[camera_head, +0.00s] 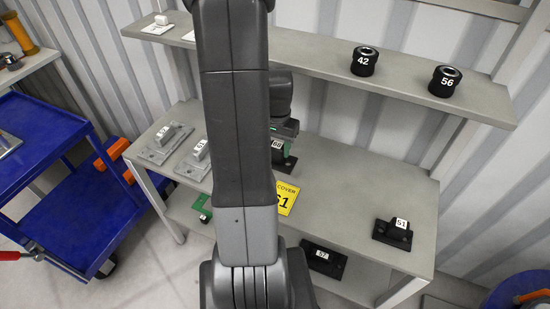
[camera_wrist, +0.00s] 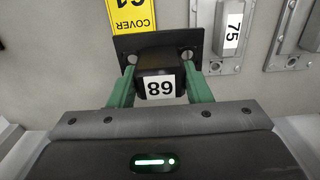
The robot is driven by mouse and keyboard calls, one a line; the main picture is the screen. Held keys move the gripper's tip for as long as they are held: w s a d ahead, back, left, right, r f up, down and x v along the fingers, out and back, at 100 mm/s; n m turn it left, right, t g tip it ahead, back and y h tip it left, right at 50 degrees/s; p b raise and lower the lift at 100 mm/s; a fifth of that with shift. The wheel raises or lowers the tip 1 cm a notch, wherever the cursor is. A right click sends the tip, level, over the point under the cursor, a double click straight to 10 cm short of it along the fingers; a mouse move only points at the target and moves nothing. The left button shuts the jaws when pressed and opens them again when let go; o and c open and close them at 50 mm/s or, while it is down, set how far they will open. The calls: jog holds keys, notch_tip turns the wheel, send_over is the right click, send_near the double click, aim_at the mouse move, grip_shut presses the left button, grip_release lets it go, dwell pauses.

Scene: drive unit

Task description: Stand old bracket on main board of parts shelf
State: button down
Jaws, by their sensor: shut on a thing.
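My gripper (camera_head: 284,128) is shut on a black bracket labelled 68 (camera_head: 278,144). In the wrist view its green fingers (camera_wrist: 160,90) clasp both sides of the bracket's raised block, and the bracket's dark base plate (camera_wrist: 130,42) shows beyond them. The bracket is upright over the main board (camera_head: 345,170) of the parts shelf, behind the yellow cover sign (camera_head: 288,196). I cannot tell whether its base touches the board. My arm hides part of the board's middle.
Grey brackets (camera_head: 165,140) stand on the board at left; a black bracket labelled 51 (camera_head: 393,232) stands at right. Another, labelled 57 (camera_head: 323,256), is on the lower board. The upper board (camera_head: 420,62) overhangs behind, holding black cylinders (camera_head: 365,61). The board's right middle is clear.

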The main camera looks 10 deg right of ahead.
notch_tip(320, 180, down, 8)
jog(key=shift+f+p, duration=0.1)
jog(key=shift+p, duration=0.3)
jog(key=shift+s+f, duration=0.25)
jog(key=shift+f, duration=0.05)
jog(key=c, duration=0.9)
grip_release()
jog(key=shift+f, duration=0.1)
jog(key=shift+o, duration=0.8)
jog(key=shift+w, duration=0.15)
notch_tip(320, 180, up, 12)
jog(key=shift+r+b, duration=0.15)
jog(key=shift+b, duration=0.5)
